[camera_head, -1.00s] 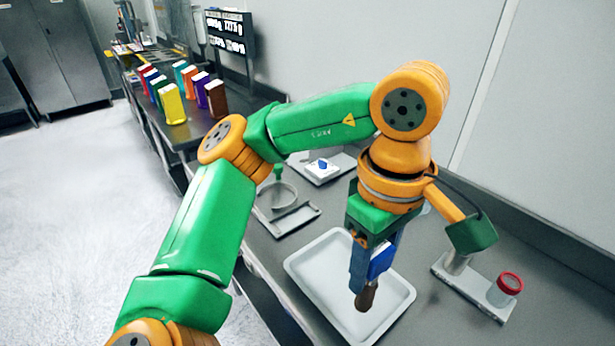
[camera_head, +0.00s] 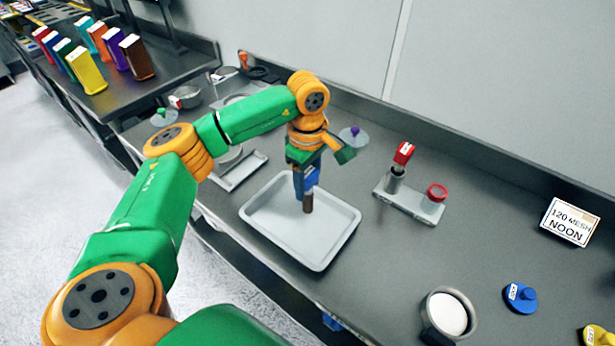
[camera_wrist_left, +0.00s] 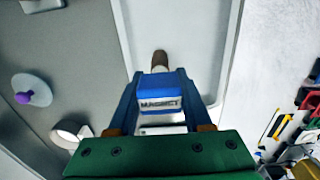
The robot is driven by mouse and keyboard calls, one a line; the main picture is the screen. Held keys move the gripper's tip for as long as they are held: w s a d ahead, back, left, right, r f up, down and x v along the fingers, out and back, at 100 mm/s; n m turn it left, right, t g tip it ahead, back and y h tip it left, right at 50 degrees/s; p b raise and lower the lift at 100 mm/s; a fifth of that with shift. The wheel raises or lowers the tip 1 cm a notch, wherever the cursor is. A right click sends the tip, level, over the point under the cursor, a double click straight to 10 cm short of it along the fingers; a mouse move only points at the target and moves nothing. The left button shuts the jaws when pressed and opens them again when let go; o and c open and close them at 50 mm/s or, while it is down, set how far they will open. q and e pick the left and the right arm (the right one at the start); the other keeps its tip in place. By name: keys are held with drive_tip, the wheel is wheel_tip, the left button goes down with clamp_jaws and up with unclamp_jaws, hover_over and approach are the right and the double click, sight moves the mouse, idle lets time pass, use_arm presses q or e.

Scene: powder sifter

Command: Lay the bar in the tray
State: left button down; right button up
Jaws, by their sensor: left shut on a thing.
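My left gripper (camera_head: 305,184) is shut on the bar, which has a blue block-shaped grip and a brown lower end (camera_head: 308,203). In the left wrist view the blue grip (camera_wrist_left: 160,92) reads MAGNET and sits between the two fingers, with the brown end beyond it. The bar hangs upright, brown end down, over the light grey tray (camera_head: 265,232). I cannot tell whether its tip touches the tray floor. The tray lies empty on the counter and also shows in the left wrist view (camera_wrist_left: 200,30). My right gripper is out of view.
Right of the tray stands a stand (camera_head: 408,203) with a red-topped piece and a red-rimmed jar. Further right are a bowl of white powder (camera_head: 447,314), a blue lid (camera_head: 520,297) and a "120 MESH NOON" sign (camera_head: 570,222). Coloured boxes (camera_head: 90,65) stand back left.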

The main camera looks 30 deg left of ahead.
sight(308, 171)
use_arm(q)
drive_tip(key=shift+f, duration=0.15)
drive_tip(key=shift+c, duration=1.6)
unclamp_jaws()
drive_tip(key=shift+r, duration=0.55)
wheel_tip(308, 171, up, 6)
drive_tip(key=shift+r+b, duration=0.1)
drive_tip(key=shift+b, duration=0.8)
wheel_tip(308, 171, up, 5)
drive_tip(key=shift+r+p, duration=0.1)
drive_tip(key=shift+p, duration=0.8)
